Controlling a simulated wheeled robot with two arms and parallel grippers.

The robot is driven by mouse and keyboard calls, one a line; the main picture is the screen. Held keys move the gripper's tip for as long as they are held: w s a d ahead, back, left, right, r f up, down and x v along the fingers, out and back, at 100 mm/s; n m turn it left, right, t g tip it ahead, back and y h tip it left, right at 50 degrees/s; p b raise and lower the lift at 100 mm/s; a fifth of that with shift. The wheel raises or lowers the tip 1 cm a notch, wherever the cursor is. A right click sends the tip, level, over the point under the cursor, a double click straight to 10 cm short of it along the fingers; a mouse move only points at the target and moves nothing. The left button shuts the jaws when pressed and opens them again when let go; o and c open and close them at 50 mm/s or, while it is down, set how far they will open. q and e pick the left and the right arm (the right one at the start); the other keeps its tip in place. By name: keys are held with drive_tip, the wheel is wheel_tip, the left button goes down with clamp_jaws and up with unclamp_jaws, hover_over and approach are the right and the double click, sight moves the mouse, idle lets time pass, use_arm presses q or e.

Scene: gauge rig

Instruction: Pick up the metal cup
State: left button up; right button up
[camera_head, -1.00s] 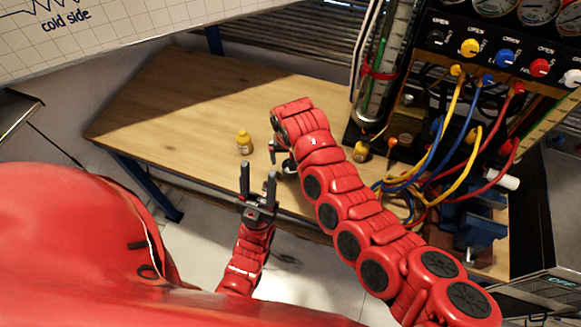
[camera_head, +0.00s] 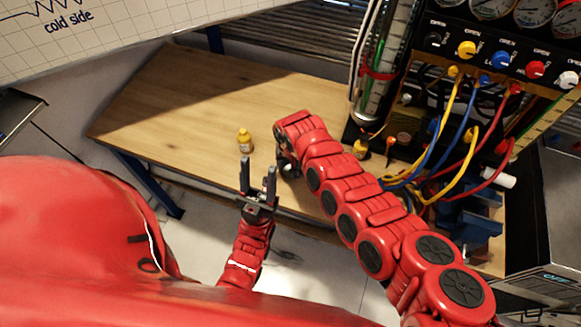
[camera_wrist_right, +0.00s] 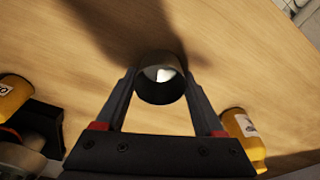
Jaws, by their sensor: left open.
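The metal cup stands on the wooden table (camera_head: 190,105). In the head view it is mostly hidden by my right gripper (camera_head: 284,165). In the right wrist view the cup (camera_wrist_right: 160,88) is a dark round shape with a bright patch inside its opening, between the two fingers of my right gripper (camera_wrist_right: 160,78). The fingers lie close along both sides of it. I cannot tell whether they press on it. My left gripper (camera_head: 258,180) is open and empty, fingers pointing up, in front of the table's near edge.
A yellow bottle (camera_head: 245,140) stands on the table left of my right gripper. Another yellow bottle (camera_head: 361,148) stands to the right, by the gauge rig (camera_head: 500,60). Yellow, blue and red hoses (camera_head: 455,125) hang from the rig. The table's left part is clear.

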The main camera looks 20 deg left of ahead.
drive_tip(key=c, duration=0.8)
